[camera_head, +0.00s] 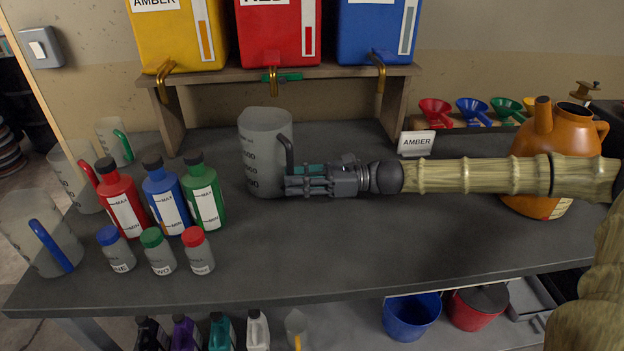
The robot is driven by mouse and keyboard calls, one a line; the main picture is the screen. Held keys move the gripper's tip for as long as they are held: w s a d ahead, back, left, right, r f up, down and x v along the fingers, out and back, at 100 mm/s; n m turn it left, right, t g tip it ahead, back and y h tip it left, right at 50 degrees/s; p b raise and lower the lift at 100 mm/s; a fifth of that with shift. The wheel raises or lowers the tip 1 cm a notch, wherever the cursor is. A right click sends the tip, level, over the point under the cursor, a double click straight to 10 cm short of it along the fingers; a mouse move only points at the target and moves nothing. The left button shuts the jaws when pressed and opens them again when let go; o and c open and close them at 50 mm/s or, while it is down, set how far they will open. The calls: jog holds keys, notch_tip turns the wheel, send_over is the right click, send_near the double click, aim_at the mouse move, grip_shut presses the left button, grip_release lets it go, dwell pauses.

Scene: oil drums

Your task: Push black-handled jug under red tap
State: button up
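The black-handled jug (262,143) is translucent grey and stands upright on the dark bench, in front of the raised shelf. Its black handle (288,150) is on its right side. The red drum (278,28) sits on the shelf with a brass tap (273,82) that has a green lever. In the picture the jug is below this tap; its exact depth under the spout is hard to judge. My gripper (294,180) reaches in from the right, low against the jug's right side by the handle. Its fingers look close together, but their opening and contact are unclear.
Yellow (173,32) and blue (377,32) drums flank the red one. The wooden shelf (172,115) has side legs. Several bottles and other jugs crowd the left. An AMBER sign (417,143), coloured funnels (472,111) and an orange can (556,135) stand right. The bench front is clear.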

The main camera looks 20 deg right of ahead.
jog(key=shift+w+a, duration=0.2)
jog(key=shift+a, duration=0.5)
grip_shut()
jog(key=shift+d, duration=0.1)
jog(key=shift+w+d+r+p, duration=0.1)
jog(key=shift+d+p, duration=0.35)
jog(key=shift+d, duration=0.85)
